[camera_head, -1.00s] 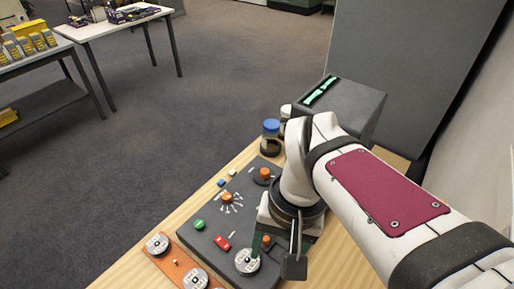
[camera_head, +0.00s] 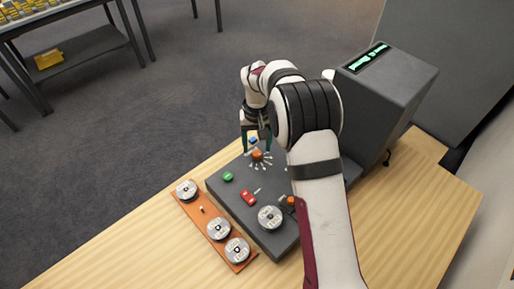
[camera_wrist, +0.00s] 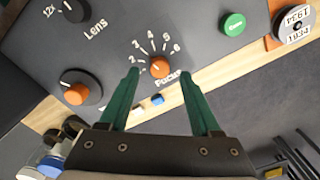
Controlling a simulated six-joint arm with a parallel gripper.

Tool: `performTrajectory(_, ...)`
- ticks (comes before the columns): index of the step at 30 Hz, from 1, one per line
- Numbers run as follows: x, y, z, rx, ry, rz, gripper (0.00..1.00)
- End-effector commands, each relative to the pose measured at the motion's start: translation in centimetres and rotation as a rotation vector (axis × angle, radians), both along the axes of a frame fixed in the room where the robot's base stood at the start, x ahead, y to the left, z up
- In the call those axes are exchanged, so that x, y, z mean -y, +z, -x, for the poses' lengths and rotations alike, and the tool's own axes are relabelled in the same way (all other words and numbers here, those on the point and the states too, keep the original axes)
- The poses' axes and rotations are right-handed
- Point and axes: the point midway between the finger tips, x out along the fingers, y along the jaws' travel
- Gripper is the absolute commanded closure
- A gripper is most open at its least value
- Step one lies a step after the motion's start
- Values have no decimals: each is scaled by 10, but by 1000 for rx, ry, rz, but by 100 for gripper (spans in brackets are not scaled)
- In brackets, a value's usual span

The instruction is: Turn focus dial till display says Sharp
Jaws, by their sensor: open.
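The focus dial is a small orange knob (camera_wrist: 160,67) with a white pointer, ringed by white marks and numbers, with "Focus" printed beside it. In the head view the knob (camera_head: 257,156) sits near the far edge of the dark grey panel (camera_head: 232,203). My gripper (camera_wrist: 158,74) is open, its two green fingers on either side of the knob in the wrist view. I see no contact and cannot tell their exact height. In the head view my gripper (camera_head: 256,147) is over the knob. The display (camera_head: 366,57) on the grey box shows green text too small to read.
A larger orange knob on a dark disc (camera_wrist: 77,92), a dark Lens knob (camera_wrist: 75,10) and a green button (camera_wrist: 233,23) are nearby. A red piece (camera_head: 248,197) is on the panel. An orange tray (camera_head: 204,210) holds labelled discs. Jars (camera_wrist: 50,166) stand beside the panel.

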Motion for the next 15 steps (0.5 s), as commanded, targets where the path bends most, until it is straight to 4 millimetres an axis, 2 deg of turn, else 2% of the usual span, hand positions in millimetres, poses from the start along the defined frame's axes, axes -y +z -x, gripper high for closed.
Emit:
performTrajectory(3,0,-17,0,-1,-1,-1,36)
performTrajectory(6,0,-24,0,-1,-1,0,36)
performTrajectory(15,0,-27,0,1,-1,0,36)
